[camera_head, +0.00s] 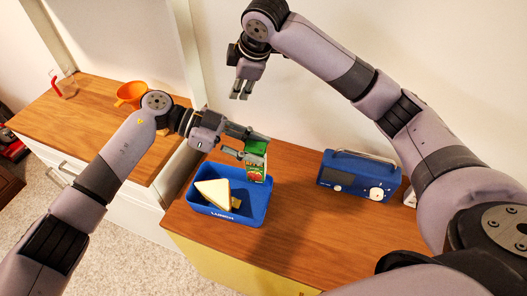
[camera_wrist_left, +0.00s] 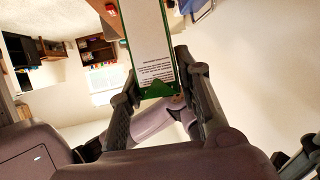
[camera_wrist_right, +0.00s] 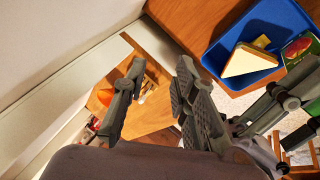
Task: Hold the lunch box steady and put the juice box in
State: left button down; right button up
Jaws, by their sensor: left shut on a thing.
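The blue lunch box (camera_head: 201,208) stands on the wooden counter and also shows in the right wrist view (camera_wrist_right: 277,17). It holds a white triangular sandwich (camera_head: 212,191) and a small tan piece beside it. My left gripper (camera_head: 256,147) is shut on the green and white juice box (camera_head: 256,171), holding it upright at the lunch box's back right corner. Its printed side fills the space between the fingers in the left wrist view (camera_wrist_left: 148,40). I cannot tell whether its bottom touches the lunch box floor. My right gripper (camera_head: 240,92) is open and empty, raised behind the lunch box.
A blue radio (camera_head: 345,178) stands on the counter right of the lunch box. On the separate left counter are an orange funnel-like thing (camera_head: 130,93) and a clear cup with a red handle (camera_head: 65,87). The counter in front of the radio is clear.

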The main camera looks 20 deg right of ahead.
jog(key=s+d+f+m+g, duration=0.1)
jog(key=s+f+m+g, duration=0.15)
jog(key=s+f, duration=0.45)
jog(key=s+d+f+m+g, duration=0.1)
jog(key=s+f+m+g, duration=0.15)
jog(key=f, duration=0.75)
jog(key=n, duration=0.1)
send_near(255, 198)
jog(key=shift+h, duration=0.4)
jog(key=w+d+f, duration=0.1)
jog(key=f, duration=0.1)
jog(key=w+d+f, duration=0.1)
jog(key=f, duration=0.1)
jog(key=w+d+f, duration=0.1)
jog(key=f, duration=0.1)
jog(key=shift+c, duration=0.5)
grip_shut()
